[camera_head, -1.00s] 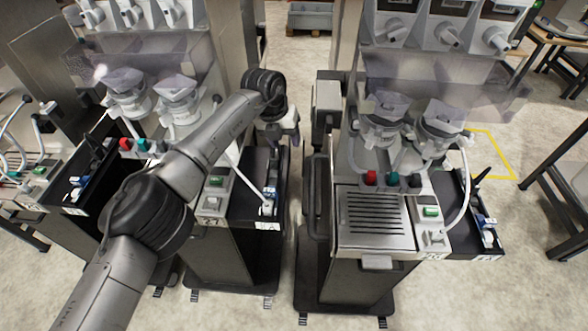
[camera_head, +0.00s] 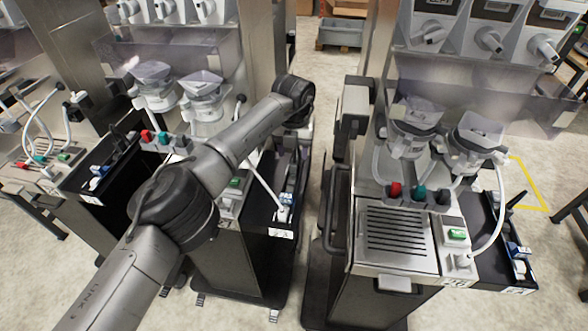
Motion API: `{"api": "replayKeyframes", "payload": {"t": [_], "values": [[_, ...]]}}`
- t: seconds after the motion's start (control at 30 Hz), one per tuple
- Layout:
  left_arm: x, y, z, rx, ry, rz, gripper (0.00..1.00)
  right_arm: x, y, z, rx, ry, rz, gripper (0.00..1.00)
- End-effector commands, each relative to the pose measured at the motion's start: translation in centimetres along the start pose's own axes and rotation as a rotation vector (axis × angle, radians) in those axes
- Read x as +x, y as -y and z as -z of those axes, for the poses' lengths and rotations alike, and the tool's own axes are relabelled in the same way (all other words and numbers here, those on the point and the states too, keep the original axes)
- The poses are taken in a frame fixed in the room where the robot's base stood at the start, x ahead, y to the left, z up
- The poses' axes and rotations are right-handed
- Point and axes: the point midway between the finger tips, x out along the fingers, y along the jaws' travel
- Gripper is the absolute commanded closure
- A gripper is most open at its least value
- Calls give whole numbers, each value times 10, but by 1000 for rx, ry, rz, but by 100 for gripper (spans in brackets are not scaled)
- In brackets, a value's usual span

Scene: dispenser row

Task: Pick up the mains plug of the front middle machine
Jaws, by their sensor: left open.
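The middle machine's black side tray (camera_head: 262,218) is at the centre. At its front end a white plug (camera_head: 283,213) stands near a small blue and white item (camera_head: 287,198); a white cable runs down to the plug from the upper left. The machine's grey panel has a green switch (camera_head: 235,182), partly hidden by my arm. My left arm crosses this machine from the lower left. My left gripper (camera_head: 299,132) is open beyond the plug, near the tray's far end; its fingers are mostly hidden by the wrist. My right gripper is out of view.
A left machine's black tray (camera_head: 88,185) lies beyond my elbow. A narrow floor gap separates the middle and right machines.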

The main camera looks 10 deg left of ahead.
Motion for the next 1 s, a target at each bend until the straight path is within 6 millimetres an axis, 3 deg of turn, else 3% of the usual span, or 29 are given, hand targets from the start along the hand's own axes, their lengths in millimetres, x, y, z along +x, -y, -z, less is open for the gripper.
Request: {"api": "replayKeyframes", "payload": {"t": [0.17, 0.53, 0.8, 1.0], "values": [[7, 0, 0, 0, -1, 1, 49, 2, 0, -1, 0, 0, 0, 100], [50, 1, 1, 0, -1, 1, 49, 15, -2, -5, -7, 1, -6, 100], [53, 1, 1, 0, 0, 1, 49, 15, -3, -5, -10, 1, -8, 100], [53, 1, 1, 0, 0, 1, 67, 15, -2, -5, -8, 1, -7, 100]]}}
